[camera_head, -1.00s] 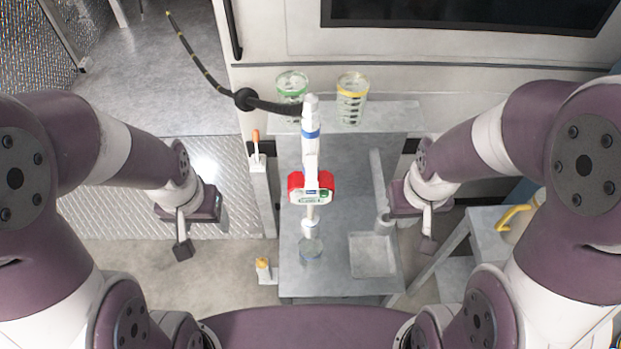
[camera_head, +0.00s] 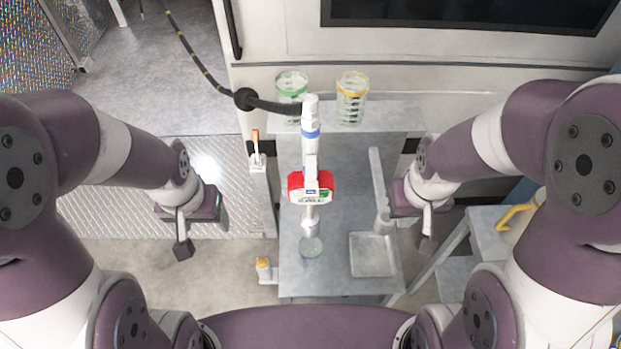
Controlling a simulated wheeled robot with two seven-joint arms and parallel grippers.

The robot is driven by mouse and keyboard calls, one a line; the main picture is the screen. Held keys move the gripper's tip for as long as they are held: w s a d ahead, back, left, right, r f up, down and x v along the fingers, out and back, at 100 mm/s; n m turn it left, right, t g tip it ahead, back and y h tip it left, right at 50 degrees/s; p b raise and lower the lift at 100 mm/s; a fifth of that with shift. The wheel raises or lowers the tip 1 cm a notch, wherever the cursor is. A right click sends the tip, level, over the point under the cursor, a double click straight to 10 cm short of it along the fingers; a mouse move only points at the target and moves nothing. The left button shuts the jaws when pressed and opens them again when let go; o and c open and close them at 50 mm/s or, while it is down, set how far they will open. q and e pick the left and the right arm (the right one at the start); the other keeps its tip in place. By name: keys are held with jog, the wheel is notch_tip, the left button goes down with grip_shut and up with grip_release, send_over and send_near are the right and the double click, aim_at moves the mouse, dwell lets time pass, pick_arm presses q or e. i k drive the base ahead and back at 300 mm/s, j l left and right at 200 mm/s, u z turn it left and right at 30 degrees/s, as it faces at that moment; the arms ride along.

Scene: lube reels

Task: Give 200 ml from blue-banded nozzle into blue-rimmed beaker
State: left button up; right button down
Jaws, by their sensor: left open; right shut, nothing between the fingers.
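The blue-banded nozzle (camera_head: 311,140) is white with a red meter body (camera_head: 311,187) and hangs from a black hose over the bench. Its tip points down toward a clear beaker (camera_head: 311,247) with a bluish rim, which stands on the bench's lower part. Whether the tip is inside or above the beaker I cannot tell. My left gripper (camera_head: 183,250) is left of the bench, apart from the nozzle. My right gripper (camera_head: 427,244) is right of the bench, empty, apart from everything.
A green-rimmed beaker (camera_head: 292,86) and a yellow-rimmed beaker (camera_head: 352,98) stand on the back shelf (camera_head: 395,117). A grey tray (camera_head: 372,255) lies on the bench at right. An orange-handled lever (camera_head: 256,147) stands left of the bench, and a yellow-topped item (camera_head: 263,267) is at its front left.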

aim_at(312, 182)
jog(key=k+l+u, duration=0.15)
jog(key=u, duration=0.25)
jog(key=k+l+u, duration=0.2)
jog(key=l+u, duration=0.15)
jog(key=k+l+u, duration=0.15)
jog(key=u, duration=0.25)
jog(key=k, duration=0.05)
